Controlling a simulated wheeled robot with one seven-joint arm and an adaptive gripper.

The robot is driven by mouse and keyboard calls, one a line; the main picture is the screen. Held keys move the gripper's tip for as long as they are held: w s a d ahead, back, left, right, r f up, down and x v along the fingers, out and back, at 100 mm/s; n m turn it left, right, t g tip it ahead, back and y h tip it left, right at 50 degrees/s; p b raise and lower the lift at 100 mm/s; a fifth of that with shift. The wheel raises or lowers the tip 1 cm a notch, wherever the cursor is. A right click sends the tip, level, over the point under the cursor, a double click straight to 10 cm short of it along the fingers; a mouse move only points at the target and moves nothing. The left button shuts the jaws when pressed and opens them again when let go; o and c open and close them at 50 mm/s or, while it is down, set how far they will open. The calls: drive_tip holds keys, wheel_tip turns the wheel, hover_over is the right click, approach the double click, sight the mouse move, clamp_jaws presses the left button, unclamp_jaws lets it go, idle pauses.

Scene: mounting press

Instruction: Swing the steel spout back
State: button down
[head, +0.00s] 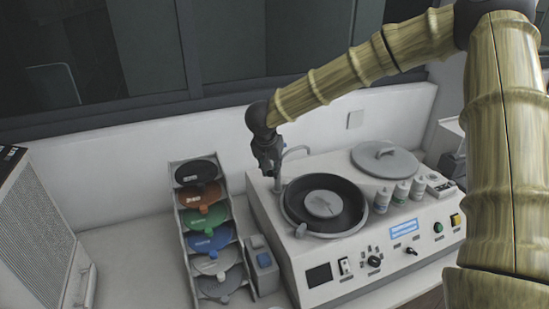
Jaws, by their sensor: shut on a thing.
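The steel spout (296,149) is a thin curved tube at the back left of the white machine (335,257). It rises from the machine's top and its bent end points right, towards the round black bowl (350,222). My gripper (274,172) points down at the spout's upright part, left of the bend, and is shut on it. The fingers are small and dark here, so the exact contact is hidden.
A grey disc inside the bowl and a round grey lid (385,158) sit on the machine, with white bottles (400,193) between.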

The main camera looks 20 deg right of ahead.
drive_tip(key=shift+s+d+n+t+y, duration=0.3)
drive_tip(key=shift+d+n, duration=0.2)
drive_tip(key=shift+n, duration=0.45)
drive_tip(key=shift+s+d+n+t+y, duration=0.1)
drive_tip(key=shift+s+d+n+y, duration=0.2)
drive_tip(key=shift+d+n, duration=0.5)
drive_tip(key=shift+s+d+n+t+y, duration=0.25)
drive_tip(key=shift+n+y, duration=0.15)
drive_tip(key=shift+n, duration=0.75)
drive_tip(key=c, duration=1.4)
unclamp_jaws()
drive_tip(key=shift+d, duration=0.1)
drive_tip(key=v, duration=1.2)
drive_tip(key=shift+w, duration=0.1)
